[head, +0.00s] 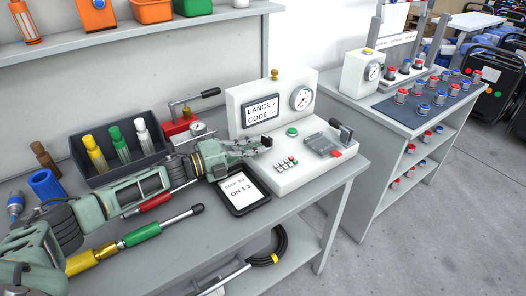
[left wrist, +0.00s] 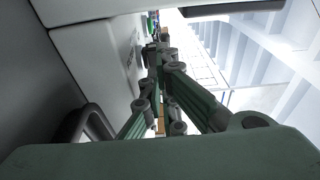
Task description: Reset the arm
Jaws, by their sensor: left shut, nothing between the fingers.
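My left arm reaches in from the left over the bench. My left gripper (head: 262,144) is shut and empty, just in front of the white test machine (head: 285,108) and above its sloping panel. In the left wrist view the green finger links (left wrist: 160,65) come together beside a white housing. The machine has a display reading "LANCE 7 CODE" (head: 261,112), a round gauge (head: 301,98), a green button (head: 292,132) and a grey fixture (head: 322,144) with a dark handle and red tab. My right gripper is not in view.
A black tablet (head: 241,193) lies below the gripper. Left of it are a dark bin (head: 118,176) of coloured nozzles, a red pump (head: 181,129) and several lances, including a green-handled one (head: 142,234). A second bench (head: 372,126) stands right; floor is clear in front.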

